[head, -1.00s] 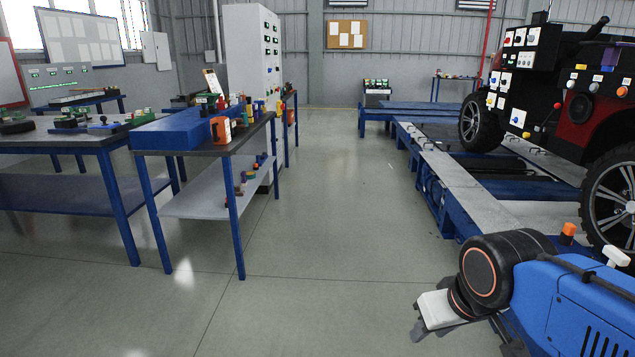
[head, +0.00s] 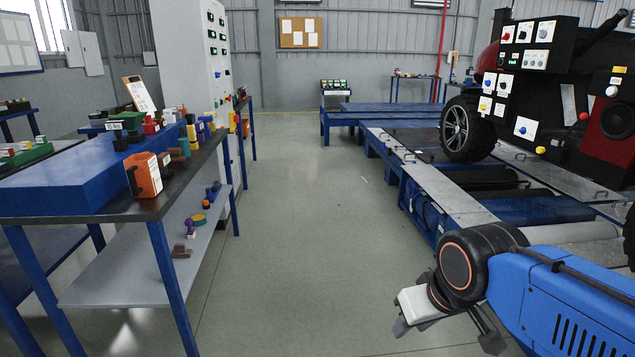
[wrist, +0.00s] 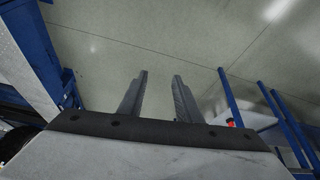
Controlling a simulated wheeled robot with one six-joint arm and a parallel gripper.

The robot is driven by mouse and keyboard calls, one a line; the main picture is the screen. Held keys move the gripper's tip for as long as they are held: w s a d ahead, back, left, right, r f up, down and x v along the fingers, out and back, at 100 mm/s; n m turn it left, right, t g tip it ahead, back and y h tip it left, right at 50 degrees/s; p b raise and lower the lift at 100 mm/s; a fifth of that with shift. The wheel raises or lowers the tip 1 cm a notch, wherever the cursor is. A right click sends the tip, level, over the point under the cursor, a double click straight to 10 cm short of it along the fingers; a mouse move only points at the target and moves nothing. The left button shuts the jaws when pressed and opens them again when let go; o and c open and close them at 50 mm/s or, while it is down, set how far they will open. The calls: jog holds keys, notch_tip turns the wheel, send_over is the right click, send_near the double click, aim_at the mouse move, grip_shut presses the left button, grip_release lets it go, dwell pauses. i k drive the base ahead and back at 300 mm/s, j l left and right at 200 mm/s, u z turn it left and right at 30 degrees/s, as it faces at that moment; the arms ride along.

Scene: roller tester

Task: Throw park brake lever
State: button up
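A dark vehicle with a red body (head: 612,118) stands on the roller tester at the right in the head view. It carries black boxes with switch panels (head: 538,46). Small levers with a red knob (head: 584,116) and a yellow knob (head: 541,150) stick out low beside the panels. I cannot tell which of the controls is the park brake lever. My gripper (head: 402,327) is low at the lower right of the head view, well apart from the vehicle. In the wrist view my gripper (wrist: 161,74) is open, with two parallel fingers and nothing between them.
A workbench (head: 170,195) with an orange container (head: 146,176) and small parts stands at the left. A white cabinet (head: 205,60) is behind it. The blue tester frame (head: 420,210) edges the right side. The floor aisle (head: 300,200) between them is clear.

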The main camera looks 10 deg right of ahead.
aim_at(583, 116)
jog(key=i+z, duration=0.8)
jog(key=i+j+z, duration=0.25)
jog(key=z, duration=0.15)
jog(key=i+j+z, duration=0.6)
jog(key=z, duration=0.15)
jog(key=i+j+z, duration=0.35)
jog(key=k+l, duration=0.05)
